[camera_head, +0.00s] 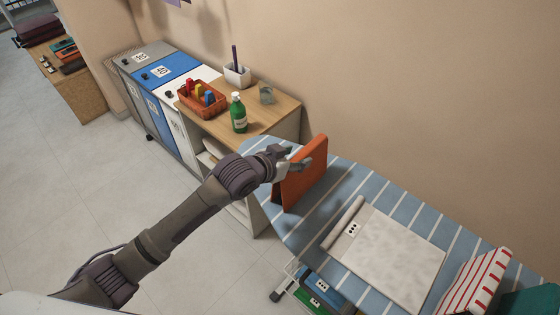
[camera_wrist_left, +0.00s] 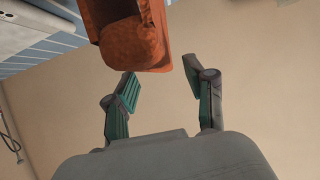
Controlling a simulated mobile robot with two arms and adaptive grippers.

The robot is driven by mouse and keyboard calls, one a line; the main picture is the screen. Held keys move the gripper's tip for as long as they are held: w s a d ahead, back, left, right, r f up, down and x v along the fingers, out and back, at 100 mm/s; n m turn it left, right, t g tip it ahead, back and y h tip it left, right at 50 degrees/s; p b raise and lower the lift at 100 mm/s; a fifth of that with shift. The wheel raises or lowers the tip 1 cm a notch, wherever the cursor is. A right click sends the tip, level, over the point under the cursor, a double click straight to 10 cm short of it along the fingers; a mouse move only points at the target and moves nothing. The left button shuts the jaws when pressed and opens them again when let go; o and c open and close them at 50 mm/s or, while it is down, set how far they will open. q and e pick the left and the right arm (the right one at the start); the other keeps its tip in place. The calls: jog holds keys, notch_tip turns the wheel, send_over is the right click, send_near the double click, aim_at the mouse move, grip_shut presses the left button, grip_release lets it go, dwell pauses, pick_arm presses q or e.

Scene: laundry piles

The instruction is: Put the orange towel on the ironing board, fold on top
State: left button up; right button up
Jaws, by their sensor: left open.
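The orange towel (camera_head: 305,175) stands upright on the far left end of the ironing board (camera_head: 345,172), close to the wall. It looks like a folded slab on edge, with a slightly spread bottom. My left gripper (camera_head: 296,160) is beside its upper part, and its arm and fingers hide some of the towel. In the left wrist view the towel (camera_wrist_left: 130,38) lies just beyond the fingertips, its rounded folded edge facing the open fingers (camera_wrist_left: 162,82). Nothing is between the fingers. I cannot tell whether a finger touches the towel. My right gripper is not in view.
A whitish cloth (camera_head: 390,255) with a rolled edge lies mid-board. A red-striped cloth (camera_head: 475,283) and a green cloth (camera_head: 530,301) are at the right end. A wooden-topped cabinet (camera_head: 270,112) beside the board holds a green bottle (camera_head: 238,115) and an orange basket (camera_head: 202,100).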

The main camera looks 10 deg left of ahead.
pick_arm(q)
jog(key=b+v, duration=0.1)
jog(key=v, duration=0.7)
jog(key=shift+s+a, duration=0.2)
jog(key=shift+s, duration=0.05)
